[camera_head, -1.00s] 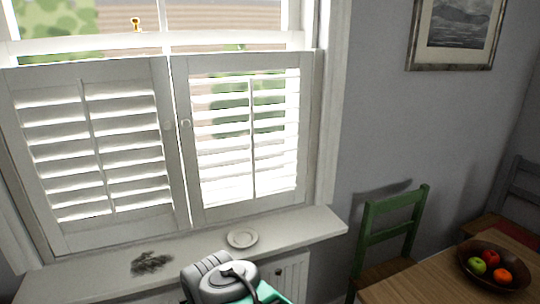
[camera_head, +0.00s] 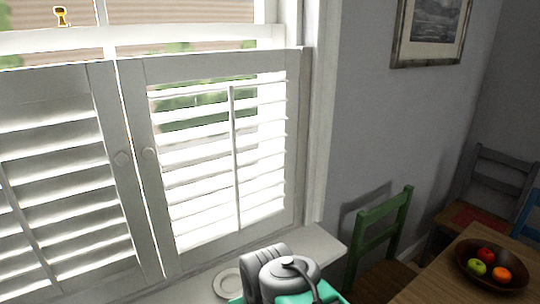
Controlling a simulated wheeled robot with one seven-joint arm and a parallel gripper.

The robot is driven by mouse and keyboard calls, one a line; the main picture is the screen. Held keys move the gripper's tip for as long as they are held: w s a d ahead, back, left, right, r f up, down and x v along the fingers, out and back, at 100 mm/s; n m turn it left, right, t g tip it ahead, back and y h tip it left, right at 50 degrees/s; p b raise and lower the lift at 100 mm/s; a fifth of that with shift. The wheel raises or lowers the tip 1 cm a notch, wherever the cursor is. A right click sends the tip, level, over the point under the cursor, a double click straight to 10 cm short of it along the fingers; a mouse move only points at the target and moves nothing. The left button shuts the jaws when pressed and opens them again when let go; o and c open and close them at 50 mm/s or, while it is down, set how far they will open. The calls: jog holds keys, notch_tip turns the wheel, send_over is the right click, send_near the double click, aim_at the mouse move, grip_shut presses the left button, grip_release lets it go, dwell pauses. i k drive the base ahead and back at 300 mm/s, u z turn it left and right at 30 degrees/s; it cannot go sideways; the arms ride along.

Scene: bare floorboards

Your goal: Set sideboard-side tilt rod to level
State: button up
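A white two-panel shutter covers the lower window. The right panel has a thin upright tilt rod (camera_head: 234,160) across its louvers (camera_head: 190,170); they stand partly open, with bright light and some greenery between them. The left panel's louvers (camera_head: 60,180) look tilted more steeply. Its tilt rod (camera_head: 28,235) is partly cut off by the left picture edge. I see no sideboard, so I cannot tell which rod is the sideboard-side one. Grey and teal links of my arm show at the bottom centre, in front of the sill. My gripper is not in view.
The window sill (camera_head: 315,245) carries a white plate (camera_head: 228,283), partly hidden by my arm. On the right are a green chair (camera_head: 380,235) and a wooden table (camera_head: 440,270) with a fruit bowl (camera_head: 493,264). A framed picture (camera_head: 430,30) hangs above.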

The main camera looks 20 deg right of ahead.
aim_at(6, 187)
jog(key=z, duration=0.15)
jog(key=i, duration=0.4)
jog(key=z, duration=0.1)
jog(key=k, duration=1.1)
jog(key=u, duration=1.2)
jog(key=i, duration=1.1)
jog(key=u, duration=0.3)
jog(key=k, duration=0.5)
jog(key=u, duration=1.3)
